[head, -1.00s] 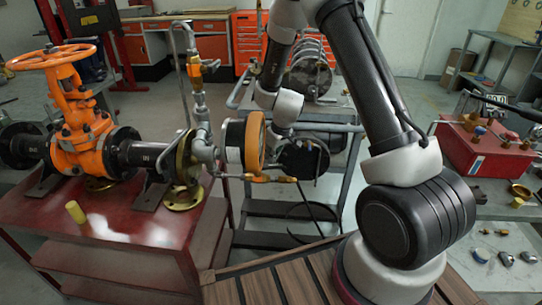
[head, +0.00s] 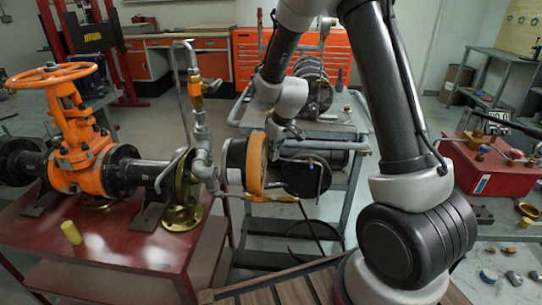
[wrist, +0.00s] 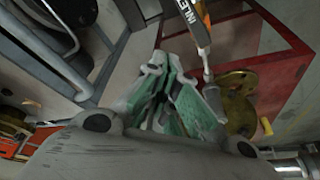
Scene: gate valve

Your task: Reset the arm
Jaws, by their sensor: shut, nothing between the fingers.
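My arm rises at the right of the head view and bends down to the wrist (head: 285,95) at the centre, beside the round gauge (head: 255,165) with its orange rim. In the wrist view my gripper (wrist: 160,72) has its green-padded fingers together, with nothing held. In the head view the fingers are not clearly seen. The orange gate valve (head: 82,150) with its handwheel (head: 50,75) stands on the red table (head: 120,240) at left, away from my gripper. A brass flange (wrist: 238,97) shows right of the fingers in the wrist view.
Vertical pipework (head: 198,120) stands between the valve and my wrist. A grey cart (head: 345,130) with machinery is behind my arm. A red box (head: 490,165) sits on the right bench. A small yellow cylinder (head: 71,232) stands on the red table. Floor shows between the furniture.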

